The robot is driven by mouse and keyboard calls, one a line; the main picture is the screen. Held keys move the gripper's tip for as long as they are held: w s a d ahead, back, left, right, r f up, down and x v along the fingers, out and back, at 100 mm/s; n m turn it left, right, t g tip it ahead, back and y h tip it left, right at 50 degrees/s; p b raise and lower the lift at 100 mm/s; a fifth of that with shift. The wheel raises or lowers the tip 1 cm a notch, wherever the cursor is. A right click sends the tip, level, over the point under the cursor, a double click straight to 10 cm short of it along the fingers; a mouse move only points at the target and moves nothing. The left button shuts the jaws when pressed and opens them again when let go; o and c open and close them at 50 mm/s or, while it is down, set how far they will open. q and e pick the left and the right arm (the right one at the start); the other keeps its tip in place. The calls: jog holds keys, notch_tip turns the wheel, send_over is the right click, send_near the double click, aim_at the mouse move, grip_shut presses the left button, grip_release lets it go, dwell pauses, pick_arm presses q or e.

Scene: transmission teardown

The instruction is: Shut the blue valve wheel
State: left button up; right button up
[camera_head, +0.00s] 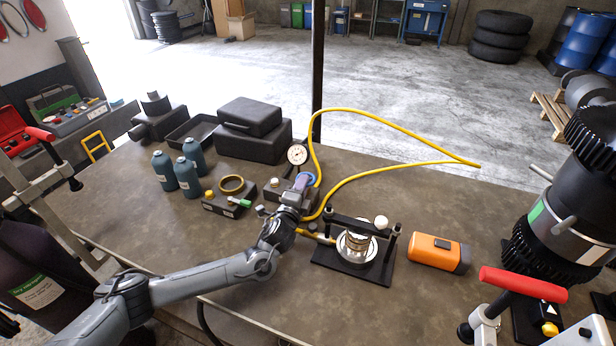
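The blue valve wheel (308,177) shows only in part, just below the round gauge (297,154) at the middle of the bench. My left arm reaches in from the lower left. My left gripper (302,182) is right at the wheel and covers much of it. Its fingers are too small and hidden to tell whether they are open or closed on the wheel. A yellow hose (365,116) loops beside the wheel, and a dark block (275,192) sits at its left. My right gripper is not in view.
A black press-like fixture (325,252) with stacked metal parts stands to the right, beside an orange device (437,253). Teal bottles (187,173), black cases (252,140) and a brass ring (231,184) are left. A large black gear assembly (555,235) stands far right.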

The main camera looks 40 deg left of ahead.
aim_at(309, 173)
pick_arm(q)
jog(key=shift+x, duration=2.55)
grip_shut()
